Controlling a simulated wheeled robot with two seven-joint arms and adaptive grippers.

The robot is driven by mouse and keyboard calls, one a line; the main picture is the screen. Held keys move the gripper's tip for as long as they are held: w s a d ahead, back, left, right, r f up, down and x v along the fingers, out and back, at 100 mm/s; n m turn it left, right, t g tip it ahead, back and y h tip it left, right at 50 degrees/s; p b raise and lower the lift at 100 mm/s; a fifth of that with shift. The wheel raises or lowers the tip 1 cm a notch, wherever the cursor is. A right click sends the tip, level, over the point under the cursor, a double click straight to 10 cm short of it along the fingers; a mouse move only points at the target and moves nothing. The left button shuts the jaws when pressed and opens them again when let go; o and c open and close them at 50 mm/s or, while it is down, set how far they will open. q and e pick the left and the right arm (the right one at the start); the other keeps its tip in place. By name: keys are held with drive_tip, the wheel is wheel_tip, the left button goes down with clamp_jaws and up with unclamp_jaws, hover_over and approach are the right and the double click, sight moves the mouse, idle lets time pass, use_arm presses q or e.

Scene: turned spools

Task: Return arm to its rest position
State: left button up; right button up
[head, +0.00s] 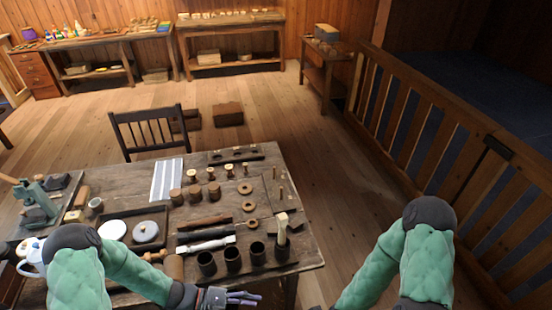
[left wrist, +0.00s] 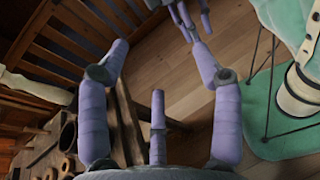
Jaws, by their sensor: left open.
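My left gripper (head: 242,298) is at the table's near edge in the head view, in front of the row of dark cups (head: 232,259). It holds nothing, and its purple fingers are spread apart in the left wrist view (left wrist: 157,60), with plank floor beyond them. Turned spools (head: 213,188) stand on the wooden table (head: 300,262), some with pale tops. A pale turned piece (head: 281,230) stands upright in or behind the rightmost cup. My right arm shows at the lower right, but its gripper is out of view.
Wooden rings (head: 248,206) and a board with pegs (head: 280,190) lie on the table's right side. A striped cloth (head: 166,181) and a tray (head: 140,229) are further left. A chair (head: 150,132) stands behind. A slatted railing (head: 430,120) runs along the right, with bare floor between.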

use_arm(q)
drive_tip(key=s+a+f+m+g+y+b, duration=0.2)
drive_tip(key=s+f+m+g+y, duration=0.2)
drive_tip(key=s+f+m+y, duration=0.6)
drive_tip(key=w+f+m+t+y+b, duration=0.1)
drive_tip(key=w+f+m+t, duration=0.3)
drive_tip(key=w+f+t, duration=0.1)
drive_tip(key=shift+w+f, duration=0.2)
drive_tip(key=shift+f, duration=0.35)
